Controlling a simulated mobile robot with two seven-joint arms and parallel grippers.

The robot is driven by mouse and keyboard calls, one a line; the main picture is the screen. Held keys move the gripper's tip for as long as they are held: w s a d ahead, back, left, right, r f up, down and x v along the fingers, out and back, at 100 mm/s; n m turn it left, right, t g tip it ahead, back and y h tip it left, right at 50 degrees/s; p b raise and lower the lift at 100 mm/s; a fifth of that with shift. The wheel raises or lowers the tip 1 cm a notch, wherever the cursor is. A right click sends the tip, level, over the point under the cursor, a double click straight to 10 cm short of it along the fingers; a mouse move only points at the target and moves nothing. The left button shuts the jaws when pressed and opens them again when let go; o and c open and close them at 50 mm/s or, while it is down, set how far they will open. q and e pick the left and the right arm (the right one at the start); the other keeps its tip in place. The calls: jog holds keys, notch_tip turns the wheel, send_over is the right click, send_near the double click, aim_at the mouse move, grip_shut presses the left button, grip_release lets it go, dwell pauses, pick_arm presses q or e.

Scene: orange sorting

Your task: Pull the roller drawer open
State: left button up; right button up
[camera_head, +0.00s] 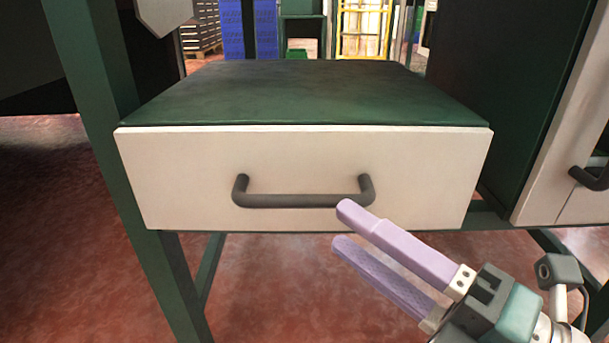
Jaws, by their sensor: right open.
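The roller drawer (190,200) has a cream front and a green top (290,88). Its front looks closed against the green body. A dark bar handle (290,201) runs across the middle of the front. My right gripper (345,228) has two lilac fingers and comes in from the lower right. It is open and empty. Its upper fingertip appears just below the right end of the handle, and its lower finger shows below the drawer front. I cannot tell whether the upper finger touches the handle. My left gripper is not in view.
A green post (120,165) stands left of the drawer. A cabinet with a cream front (570,120) and dark handle (590,178) is on the right. Blue crates (233,30) and a yellow frame (364,28) stand far behind. The reddish floor below the drawer front is mostly clear.

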aim_at(313, 206)
jog(key=b+x, duration=0.1)
jog(key=x, duration=0.5)
jog(key=shift+w+b, duration=0.15)
jog(key=shift+b, duration=0.2)
jog(key=shift+w+a, duration=0.3)
jog(key=shift+a, duration=0.05)
jog(key=shift+c, duration=0.2)
grip_shut()
jog(key=shift+r, duration=0.1)
dwell(0.4)
